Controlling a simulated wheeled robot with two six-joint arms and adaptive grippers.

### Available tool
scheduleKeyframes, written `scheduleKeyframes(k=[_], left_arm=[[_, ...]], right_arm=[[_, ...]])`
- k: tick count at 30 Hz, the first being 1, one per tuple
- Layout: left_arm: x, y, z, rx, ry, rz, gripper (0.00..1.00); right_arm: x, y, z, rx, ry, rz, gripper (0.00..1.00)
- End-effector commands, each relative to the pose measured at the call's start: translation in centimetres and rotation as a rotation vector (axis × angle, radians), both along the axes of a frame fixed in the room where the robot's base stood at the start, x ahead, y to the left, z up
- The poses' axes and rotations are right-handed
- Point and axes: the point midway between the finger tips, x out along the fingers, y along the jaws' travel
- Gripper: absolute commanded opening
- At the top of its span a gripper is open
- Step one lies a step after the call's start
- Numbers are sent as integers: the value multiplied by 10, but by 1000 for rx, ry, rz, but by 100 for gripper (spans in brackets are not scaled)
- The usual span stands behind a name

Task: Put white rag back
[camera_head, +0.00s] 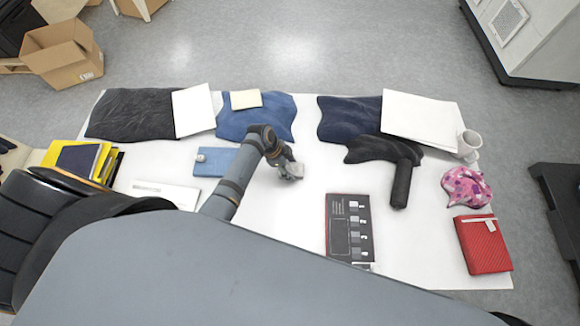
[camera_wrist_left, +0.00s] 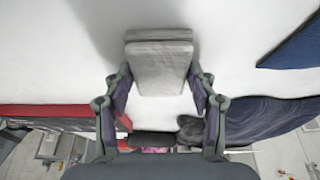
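The white rag (camera_wrist_left: 160,65) is a folded, greyish-white block in the left wrist view. It also shows as a small pale patch (camera_head: 292,170) near the middle of the table in the head view. My left gripper (camera_head: 288,165) is at the rag, over the white table (camera_head: 290,215). In the left wrist view my left gripper (camera_wrist_left: 160,78) has its fingers wide apart, with the rag between and just beyond the tips. The tips look close to its side edges; I cannot tell whether they press on it. My right gripper is not in view.
A red-edged panel (camera_head: 350,228) lies right of my left arm, and a black cloth (camera_head: 385,150) beyond it. Blue cloth (camera_head: 255,122) lies behind the gripper, and a blue box (camera_head: 214,162) left. A mug (camera_head: 468,145), pink cloth (camera_head: 466,187) and red box (camera_head: 483,245) line the right edge.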

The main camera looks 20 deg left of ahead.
Motion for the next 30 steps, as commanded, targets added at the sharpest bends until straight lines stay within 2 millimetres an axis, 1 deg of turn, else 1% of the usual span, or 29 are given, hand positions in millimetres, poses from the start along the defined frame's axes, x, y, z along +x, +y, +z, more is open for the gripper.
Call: scheduleKeyframes(k=[1, 3, 4, 12, 16, 20, 24, 27, 30], left_arm=[[0, 0, 0, 0, 0, 0, 67], [0, 0, 0, 0, 0, 0, 76], [0, 0, 0, 0, 0, 0, 78], [0, 0, 1, 0, 0, 0, 78], [0, 3, 9, 2, -2, 0, 78], [-3, 13, 34, 3, -3, -2, 78], [-7, 27, 66, 3, -4, -1, 78], [-9, 34, 86, 3, -2, -2, 78], [-11, 40, 101, 2, -2, -1, 78]], right_arm=[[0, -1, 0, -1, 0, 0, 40], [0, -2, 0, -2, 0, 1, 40], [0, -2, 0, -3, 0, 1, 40], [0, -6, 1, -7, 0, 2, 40], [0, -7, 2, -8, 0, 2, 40], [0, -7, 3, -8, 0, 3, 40], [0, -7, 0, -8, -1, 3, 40], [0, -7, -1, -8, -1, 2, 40], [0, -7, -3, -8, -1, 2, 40]])
